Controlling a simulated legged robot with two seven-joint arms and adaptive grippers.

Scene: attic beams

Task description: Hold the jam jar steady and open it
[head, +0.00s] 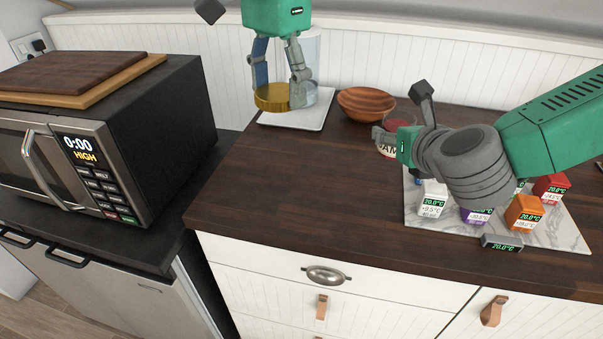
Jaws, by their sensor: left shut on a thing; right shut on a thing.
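The jam jar (388,151), with red contents and a label reading JAM, stands on the dark wooden counter right of centre. My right gripper (392,138) is shut on it from the right and hides much of its side. The jar's top shows no lid. My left gripper (280,88) points down and is shut on a round gold lid (272,98). The lid is apart from the jar, to its left, over a white board (300,119). I cannot tell whether the lid touches the board.
A clear cylinder (312,48) stands behind my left gripper. A brown bowl (366,103) sits between board and jar. Several coloured display cubes (524,213) sit on a marble slab (560,236) at right. A microwave (150,135) is at left. The counter's front middle is clear.

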